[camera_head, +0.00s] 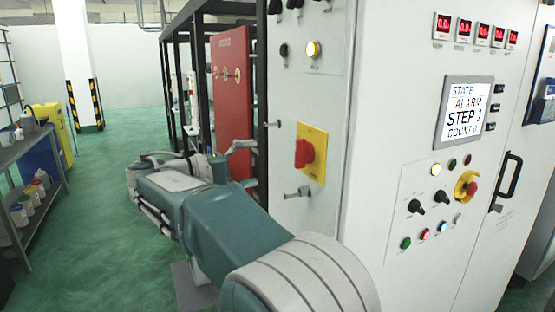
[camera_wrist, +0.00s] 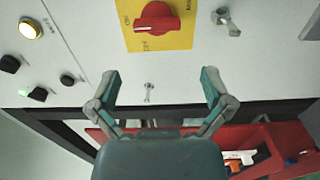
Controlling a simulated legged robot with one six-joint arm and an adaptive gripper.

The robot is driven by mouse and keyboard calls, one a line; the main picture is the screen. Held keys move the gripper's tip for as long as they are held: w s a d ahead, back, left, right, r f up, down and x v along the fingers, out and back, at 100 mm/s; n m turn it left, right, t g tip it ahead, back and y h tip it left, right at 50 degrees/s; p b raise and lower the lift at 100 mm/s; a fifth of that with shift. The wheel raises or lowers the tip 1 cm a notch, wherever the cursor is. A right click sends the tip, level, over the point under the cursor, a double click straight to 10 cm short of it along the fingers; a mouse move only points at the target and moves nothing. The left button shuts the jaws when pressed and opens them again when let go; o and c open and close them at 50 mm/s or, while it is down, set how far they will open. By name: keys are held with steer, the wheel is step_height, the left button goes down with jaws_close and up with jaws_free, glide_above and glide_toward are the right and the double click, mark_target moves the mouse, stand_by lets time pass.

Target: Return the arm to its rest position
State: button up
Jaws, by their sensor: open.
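My gripper (camera_wrist: 160,76) is open and empty in the wrist view, its two fingers spread apart in front of the cabinet face. A red rotary switch on a yellow plate (camera_wrist: 181,38) shows beyond the fingertips, apart from them. In the head view my arm reaches forward and left from the bottom middle, and my gripper (camera_head: 248,163) is partly hidden behind my own arm, left of the yellow plate (camera_head: 318,169).
The grey control cabinet (camera_head: 376,110) stands close on the right, with a screen (camera_head: 464,112) reading ALARM, STEP 1. A red panel (camera_head: 231,95) stands in a black frame behind my gripper. A bench (camera_head: 22,150) stands at left; the green floor (camera_head: 112,215) between is clear.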

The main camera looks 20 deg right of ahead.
steer(key=shift+a, duration=1)
steer(key=shift+a, duration=0.1)
